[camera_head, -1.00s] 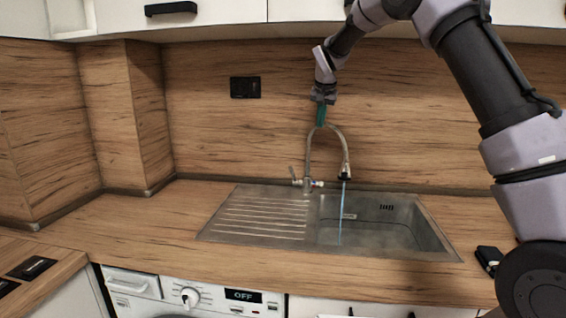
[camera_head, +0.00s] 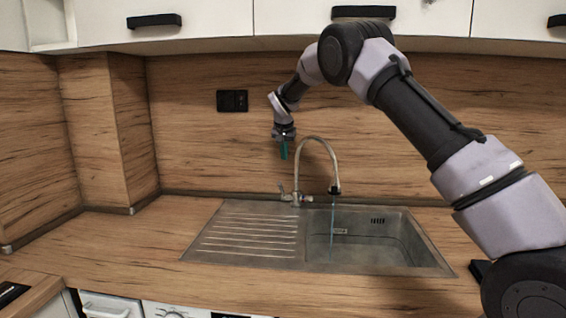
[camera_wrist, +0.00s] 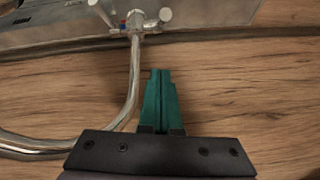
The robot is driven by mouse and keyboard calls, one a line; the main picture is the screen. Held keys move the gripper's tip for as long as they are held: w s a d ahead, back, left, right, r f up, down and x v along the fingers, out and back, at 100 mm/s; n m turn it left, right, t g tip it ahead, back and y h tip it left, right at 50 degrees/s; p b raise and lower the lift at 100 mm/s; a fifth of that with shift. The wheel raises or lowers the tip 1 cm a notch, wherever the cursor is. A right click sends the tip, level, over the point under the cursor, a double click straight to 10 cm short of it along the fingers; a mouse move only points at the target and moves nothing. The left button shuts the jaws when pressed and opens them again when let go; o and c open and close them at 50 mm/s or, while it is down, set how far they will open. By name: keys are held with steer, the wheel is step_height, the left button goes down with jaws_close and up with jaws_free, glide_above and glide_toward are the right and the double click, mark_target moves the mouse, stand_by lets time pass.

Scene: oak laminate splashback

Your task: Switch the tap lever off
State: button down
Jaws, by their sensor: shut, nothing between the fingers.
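The chrome tap stands behind the sink, its tall curved spout (camera_head: 318,140) arching to the right. A thin stream of water (camera_head: 332,222) runs from it into the bowl. The small tap lever (camera_head: 282,189) sticks up at the left of the tap body (camera_head: 297,198). My gripper (camera_head: 284,158) points down above the lever, left of the spout and apart from both. In the wrist view its teal fingers (camera_wrist: 160,72) are together and empty. The tap body (camera_wrist: 136,22) shows beyond them, with what looks like the lever (camera_wrist: 165,14) at its right.
The steel sink (camera_head: 437,262) has a ribbed drainer on the left and a bowl on the right. The wooden splashback (camera_head: 210,150) is close behind the tap, with a black socket (camera_head: 232,101) on it. White cupboards (camera_head: 220,18) hang above. The counter left of the sink is clear.

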steer(key=x, duration=0.8)
steer(key=shift+f, duration=0.25)
steer(key=shift+s+a+f, duration=0.15)
steer(key=shift+s+f, duration=0.15)
steer(key=shift+s, duration=0.2)
steer(key=shift+s+a+f, duration=0.2)
steer(key=shift+s+f, duration=0.1)
steer(key=shift+s, duration=0.2)
steer(key=shift+s+f, duration=0.45)
steer(key=shift+f, duration=0.1)
steer(key=shift+a, duration=0.1)
steer(key=s+f, duration=0.4)
steer(key=shift+s, duration=0.35)
steer(key=shift+f, duration=0.2)
step_height(320, 180, up, 5)
steer(key=w, duration=0.2)
steer(key=s+r, duration=0.5)
steer(key=s, duration=0.3)
steer(key=shift+d+r, duration=0.35)
steer(key=shift+d, duration=0.1)
